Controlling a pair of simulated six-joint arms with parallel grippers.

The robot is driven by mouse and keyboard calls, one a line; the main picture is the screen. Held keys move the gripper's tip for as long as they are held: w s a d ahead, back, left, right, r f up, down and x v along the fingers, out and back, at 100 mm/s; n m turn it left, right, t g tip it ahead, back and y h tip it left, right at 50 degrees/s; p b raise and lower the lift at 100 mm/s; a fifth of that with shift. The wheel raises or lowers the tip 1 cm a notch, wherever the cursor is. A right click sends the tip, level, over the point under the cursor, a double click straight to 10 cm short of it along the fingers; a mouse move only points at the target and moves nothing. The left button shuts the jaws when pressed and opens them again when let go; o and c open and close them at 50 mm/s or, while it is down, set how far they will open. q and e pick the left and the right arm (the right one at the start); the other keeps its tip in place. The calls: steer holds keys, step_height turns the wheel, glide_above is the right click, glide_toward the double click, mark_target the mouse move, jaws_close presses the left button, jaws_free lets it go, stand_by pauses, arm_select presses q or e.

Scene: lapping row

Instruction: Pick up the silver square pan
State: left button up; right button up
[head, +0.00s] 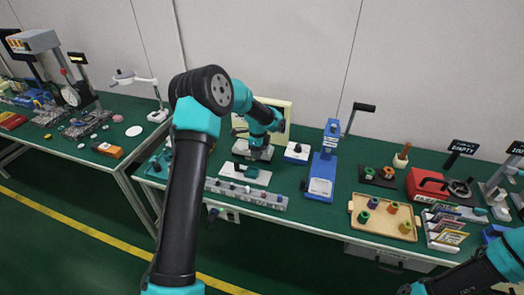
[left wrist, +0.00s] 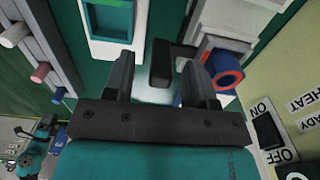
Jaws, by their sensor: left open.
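My left gripper (head: 258,152) is open and low over the middle of the green bench, in front of a cream panel. In the left wrist view a bright silver surface (left wrist: 153,96), which seems to be the silver square pan, shows between and below the open fingers. A dark block like a handle (left wrist: 160,65) is between the fingertips, and I see no finger touching it. The gripper body hides the rest of the pan, so its full outline cannot be told. In the head view my left gripper and wrist cover this spot. My right gripper is out of view.
A pale-rimmed teal tray (left wrist: 110,40) and a grey rail with pegs (head: 245,194) lie on the near side. A cream panel with switches (left wrist: 285,115) stands behind. A blue press (head: 322,172) and a wooden tray (head: 380,229) stand to the right.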

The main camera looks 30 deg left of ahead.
arm_select(q)
steer(key=shift+f, duration=0.45)
jaws_close()
stand_by(0.4)
